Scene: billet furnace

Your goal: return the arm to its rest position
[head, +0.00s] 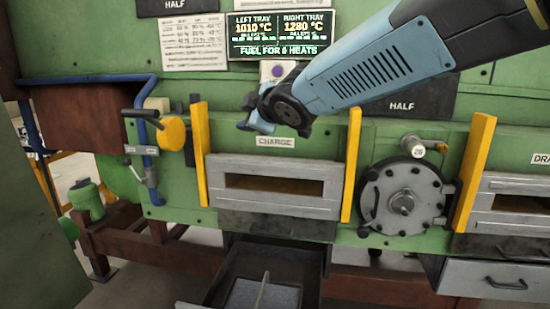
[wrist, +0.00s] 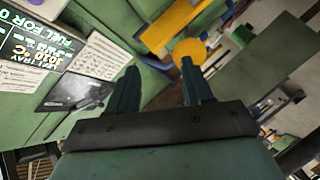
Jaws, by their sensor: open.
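My arm (head: 375,68) reaches in from the upper right of the head view, in front of the green furnace front. My gripper (head: 252,122) is at its end, above the CHARGE label (head: 276,142) and below the temperature display (head: 280,34). In the wrist view my gripper (wrist: 160,68) shows two dark fingers apart with nothing between them. Part of the gripper is hidden behind the wrist in the head view.
The CHARGE door (head: 270,206) stands between yellow posts (head: 201,150). A round grey hatch (head: 402,200) is to its right. A yellow disc (head: 173,133) and blue pipe (head: 141,160) are at left. An open drawer (head: 228,278) juts out below. The floor at lower left shows some free room.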

